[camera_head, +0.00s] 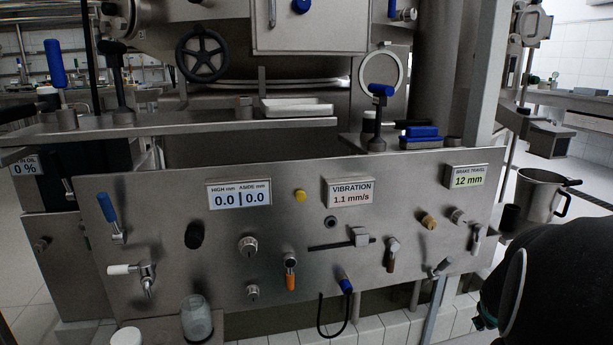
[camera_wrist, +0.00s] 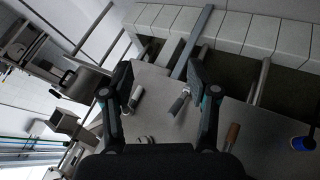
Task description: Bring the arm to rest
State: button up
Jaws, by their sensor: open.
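My gripper (camera_wrist: 163,88) shows in the wrist view with its two dark fingers spread apart and nothing between them but the panel behind. It is open and empty. A dark rounded part of my arm (camera_head: 562,275) fills the lower right corner of the head view, in front of the panel's right end. The fingertips cannot be made out in the head view. The steel control panel (camera_head: 390,205) shows behind the fingers in the wrist view, turned on its side; I cannot tell the exact gap to it.
Levers and knobs stick out of the panel, including a blue-handled lever (camera_head: 107,208) and an orange-handled valve (camera_head: 291,275). A glass jar (camera_head: 196,319) stands at lower left. A steel jug (camera_head: 540,195) hangs or stands right of the panel, near my arm. White tiles (camera_wrist: 215,28) lie below the panel.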

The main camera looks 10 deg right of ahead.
jog(key=s+a+r+y+p, duration=0.2)
jog(key=a+r, duration=0.4)
jog(key=a, duration=0.6)
jog(key=s+a+r+n+y+p, duration=0.1)
jog(key=s+a+r+y+p, duration=0.1)
jog(key=a, duration=1)
jog(key=s+a+r+y+p, duration=0.2)
jog(key=s+a+r+p, duration=0.2)
jog(key=a+r, duration=0.5)
jog(key=s+a, duration=0.2)
jog(key=a, duration=0.1)
jog(key=shift+a+r+t, duration=0.3)
jog(key=shift+r, duration=0.05)
